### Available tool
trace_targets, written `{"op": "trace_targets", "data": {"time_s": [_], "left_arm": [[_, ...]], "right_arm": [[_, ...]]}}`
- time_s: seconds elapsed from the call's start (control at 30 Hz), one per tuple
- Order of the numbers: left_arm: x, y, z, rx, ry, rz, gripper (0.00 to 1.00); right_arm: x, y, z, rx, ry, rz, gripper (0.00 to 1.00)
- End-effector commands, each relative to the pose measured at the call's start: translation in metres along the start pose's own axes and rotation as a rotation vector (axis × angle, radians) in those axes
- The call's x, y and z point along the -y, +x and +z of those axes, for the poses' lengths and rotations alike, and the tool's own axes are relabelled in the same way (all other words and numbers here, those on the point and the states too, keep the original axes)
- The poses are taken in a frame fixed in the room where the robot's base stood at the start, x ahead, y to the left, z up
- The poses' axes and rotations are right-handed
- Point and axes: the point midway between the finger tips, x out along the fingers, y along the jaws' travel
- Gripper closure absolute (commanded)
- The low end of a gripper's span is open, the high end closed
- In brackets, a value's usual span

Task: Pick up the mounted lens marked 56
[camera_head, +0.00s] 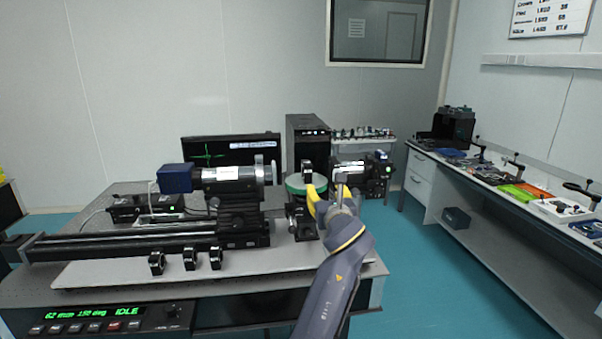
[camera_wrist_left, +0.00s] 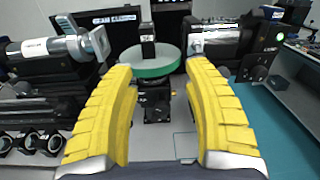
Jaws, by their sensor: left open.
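Three small black ring mounts stand in a row on the table: the left one (camera_head: 156,262), the middle one (camera_head: 189,258) and the right one (camera_head: 215,258). They also show at the lower left of the left wrist view (camera_wrist_left: 27,143). Another black mount (camera_head: 307,172) stands upright on a round green-edged stage (camera_wrist_left: 152,66); it also shows in the left wrist view (camera_wrist_left: 147,40). No number 56 is readable on any of them. My left gripper (camera_head: 332,200) is open and empty, its yellow fingers spread in front of the stage without touching the mount on it. My right gripper is out of view.
A long black rail (camera_head: 120,242) and a blue-ended camera tube (camera_head: 225,176) lie left of the stage. Another black instrument (camera_wrist_left: 222,42) is close on its right. A control box (camera_head: 100,318) reads IDLE at the front. A side bench (camera_head: 500,190) stands right.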

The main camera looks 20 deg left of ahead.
Motion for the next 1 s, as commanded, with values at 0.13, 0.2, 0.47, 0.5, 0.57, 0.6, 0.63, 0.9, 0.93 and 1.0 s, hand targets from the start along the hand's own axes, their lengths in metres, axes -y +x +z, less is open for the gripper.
{"op": "trace_targets", "data": {"time_s": [0.13,0.2,0.47,0.5,0.57,0.6,0.63,0.9,0.93,1.0], "left_arm": [[-0.01,0.0,0.019,0.014,0.038,0.02,0.49],[-0.012,0.005,0.022,0.016,0.045,0.024,0.49],[-0.014,0.049,0.024,0.016,0.048,0.025,0.49],[-0.013,0.056,0.024,0.016,0.048,0.025,0.49],[-0.014,0.067,0.024,0.016,0.047,0.024,0.49],[-0.014,0.074,0.024,0.015,0.047,0.025,0.49],[-0.014,0.079,0.024,0.016,0.047,0.024,0.49],[-0.015,0.112,0.024,0.016,0.045,0.023,0.49],[-0.015,0.114,0.024,0.017,0.045,0.023,0.49],[-0.015,0.117,0.024,0.016,0.045,0.023,0.49]], "right_arm": [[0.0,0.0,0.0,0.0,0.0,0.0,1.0],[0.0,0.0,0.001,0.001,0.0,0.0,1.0],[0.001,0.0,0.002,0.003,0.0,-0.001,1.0],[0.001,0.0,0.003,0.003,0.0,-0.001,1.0],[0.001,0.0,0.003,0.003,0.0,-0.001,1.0],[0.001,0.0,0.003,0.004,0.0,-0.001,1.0],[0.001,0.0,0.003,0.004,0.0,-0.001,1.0],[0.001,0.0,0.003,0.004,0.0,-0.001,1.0],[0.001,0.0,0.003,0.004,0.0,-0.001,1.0],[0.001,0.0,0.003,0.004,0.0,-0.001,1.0]]}}
